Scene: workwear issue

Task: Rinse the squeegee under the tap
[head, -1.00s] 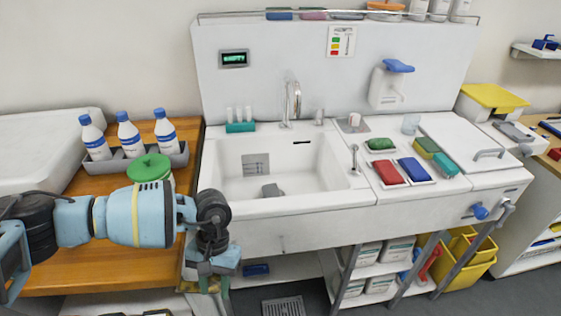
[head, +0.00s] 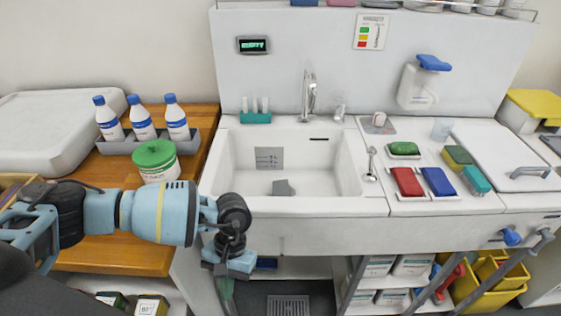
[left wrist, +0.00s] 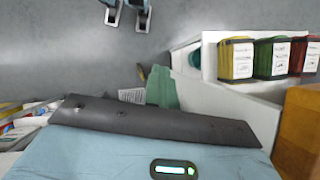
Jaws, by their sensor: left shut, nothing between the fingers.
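The tap (head: 309,95) stands upright at the back of the white sink (head: 335,205). A small grey block (head: 283,188) lies on the basin floor; I cannot tell if it is part of the squeegee. No thing in these views is clearly a squeegee. My left gripper (head: 227,290) points down in front of the sink's front left corner, below its rim. It is shut and empty. My right gripper is not in view.
Bottles in a grey tray (head: 196,141) and a green-lidded tub (head: 157,165) stand on the wooden counter left of the sink. Red (head: 407,182) and blue (head: 438,181) pads lie on the right worktop. Shelves and yellow bins (head: 495,280) are below. A floor grate (head: 288,306) shows.

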